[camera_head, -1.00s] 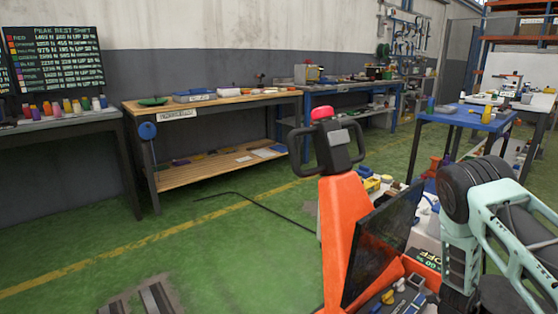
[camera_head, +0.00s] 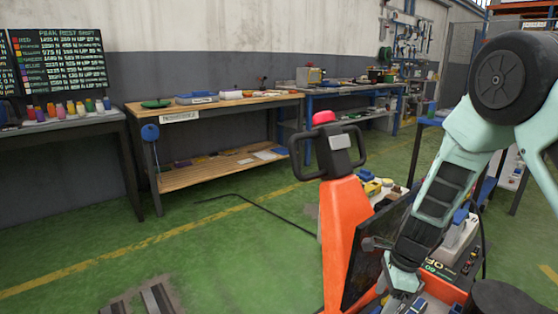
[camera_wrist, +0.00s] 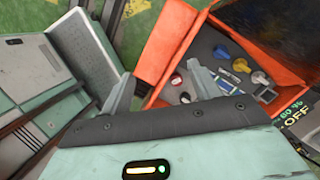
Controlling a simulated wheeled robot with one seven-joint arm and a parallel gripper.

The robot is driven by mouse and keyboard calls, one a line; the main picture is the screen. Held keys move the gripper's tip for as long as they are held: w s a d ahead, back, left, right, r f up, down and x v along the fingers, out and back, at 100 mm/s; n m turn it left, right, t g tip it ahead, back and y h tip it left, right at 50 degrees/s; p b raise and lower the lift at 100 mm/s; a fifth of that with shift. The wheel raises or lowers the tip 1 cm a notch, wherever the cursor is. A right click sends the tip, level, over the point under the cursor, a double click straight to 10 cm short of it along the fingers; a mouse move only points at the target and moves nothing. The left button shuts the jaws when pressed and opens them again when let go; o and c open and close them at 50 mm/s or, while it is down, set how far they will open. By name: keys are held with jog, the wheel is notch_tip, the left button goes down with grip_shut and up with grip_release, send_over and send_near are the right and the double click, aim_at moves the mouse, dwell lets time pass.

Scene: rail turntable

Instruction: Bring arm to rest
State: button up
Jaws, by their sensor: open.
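My pale green arm rises at the right of the head view, with its dark round joint high up. Its forearm slopes down to the left, in front of the orange machine (camera_head: 343,225). My gripper (camera_wrist: 158,72) shows in the wrist view with its two grey fingers apart and nothing between them. Beyond the fingers is an orange-walled tray (camera_wrist: 165,42) with several coloured knobs (camera_wrist: 227,55) on a grey panel. I cannot tell how far the fingers are above it.
The orange machine has a black handle (camera_head: 360,150) and a red button (camera_head: 324,117). A wooden bench (camera_head: 215,108) and a blue-framed bench (camera_head: 345,92) stand along the wall. A blue table (camera_head: 430,121) is partly behind my arm.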

jog(key=s+a+r+n, duration=1.2)
jog(key=s+r+n, duration=0.1)
jog(key=n, duration=0.2)
jog(key=s+r+n+h, duration=0.1)
jog(key=s+r+n, duration=0.2)
jog(key=s+n, duration=0.4)
jog(key=s+r+n+h, duration=0.1)
jog(key=s+r+n, duration=0.2)
jog(key=s+n, duration=0.35)
notch_tip(320, 180, up, 18)
jog(key=p, duration=1.8)
jog(key=shift+d+m, duration=0.35)
jog(key=shift+d, duration=0.05)
